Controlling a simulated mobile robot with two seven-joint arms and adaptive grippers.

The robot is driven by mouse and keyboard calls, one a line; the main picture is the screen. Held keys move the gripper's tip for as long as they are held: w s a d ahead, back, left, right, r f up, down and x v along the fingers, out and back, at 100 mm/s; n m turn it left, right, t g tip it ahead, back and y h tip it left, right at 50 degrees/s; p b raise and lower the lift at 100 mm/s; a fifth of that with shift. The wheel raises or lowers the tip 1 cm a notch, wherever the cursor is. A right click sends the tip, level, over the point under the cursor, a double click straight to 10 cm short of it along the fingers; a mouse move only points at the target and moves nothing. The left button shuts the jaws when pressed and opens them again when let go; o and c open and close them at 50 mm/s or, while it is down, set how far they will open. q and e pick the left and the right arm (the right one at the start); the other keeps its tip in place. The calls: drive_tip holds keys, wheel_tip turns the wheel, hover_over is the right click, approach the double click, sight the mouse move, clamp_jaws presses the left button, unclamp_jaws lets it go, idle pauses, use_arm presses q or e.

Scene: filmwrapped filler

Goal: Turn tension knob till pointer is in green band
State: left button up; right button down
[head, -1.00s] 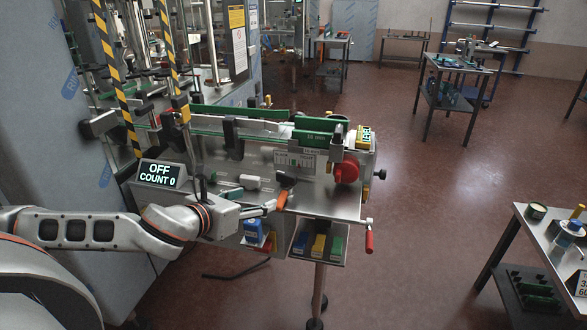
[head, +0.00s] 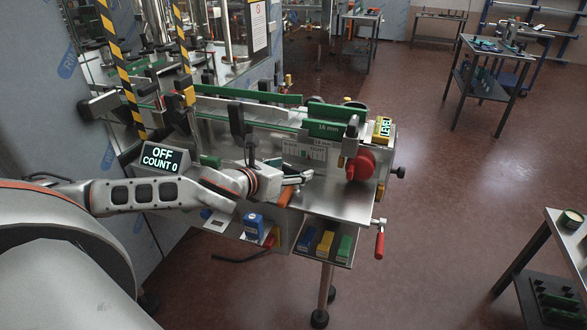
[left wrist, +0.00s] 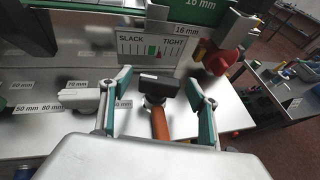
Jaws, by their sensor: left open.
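The red tension knob (head: 360,166) is on the right end of the machine; it also shows in the left wrist view (left wrist: 218,60). The SLACK–TIGHT gauge card (left wrist: 155,45) is left of it, with a green band near its middle; the pointer is too small to read surely. My left gripper (head: 299,175) is over the metal deck, left of the knob and apart from it. In the left wrist view its fingers (left wrist: 160,84) are spread. A tool with a black head (left wrist: 158,82) and orange handle (left wrist: 159,123) lies between and below them, not gripped. My right gripper is not in view.
The machine's metal deck (head: 345,205) has a red-handled crank (head: 379,242) at its right edge. A display (head: 162,157) reads OFF, COUNT 0. Blue, yellow and green blocks sit on a lower shelf (head: 318,251). Open floor and another table (head: 550,250) are at right.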

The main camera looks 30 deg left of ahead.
use_arm(q)
drive_tip(key=shift+w+f, duration=0.25)
drive_tip(key=shift+w, duration=0.45)
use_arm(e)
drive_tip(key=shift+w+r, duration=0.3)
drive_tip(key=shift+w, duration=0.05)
use_arm(q)
drive_tip(key=c, duration=1.1)
drive_tip(key=shift+d+p, duration=0.1)
drive_tip(key=shift+p, duration=0.2)
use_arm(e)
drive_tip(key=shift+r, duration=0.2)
